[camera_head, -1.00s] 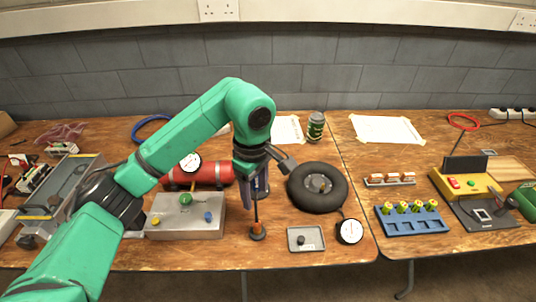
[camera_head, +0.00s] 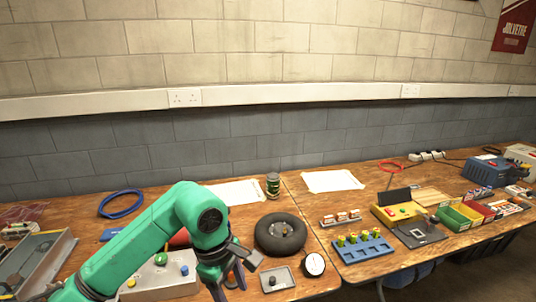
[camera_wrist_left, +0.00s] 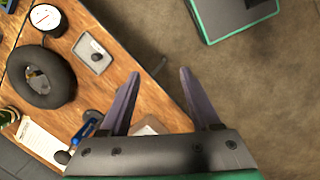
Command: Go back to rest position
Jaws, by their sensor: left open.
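My left arm comes in from the lower left in the head view. My left gripper (camera_head: 222,286) is low over the front of the workbench (camera_head: 262,205), beside the small grey tray (camera_head: 290,278). In the left wrist view the two grey fingers of the left gripper (camera_wrist_left: 158,95) are spread apart with nothing between them. They reach over the table edge, with the floor beyond. My right gripper is not in view.
A black tyre (camera_head: 281,234) and a dial gauge (camera_head: 314,265) lie near the gripper. A grey box with coloured knobs (camera_head: 150,279) sits under my arm. A blue rack with yellow-topped pieces (camera_head: 362,250) stands farther right. Open floor (camera_wrist_left: 240,90) shows past the edge.

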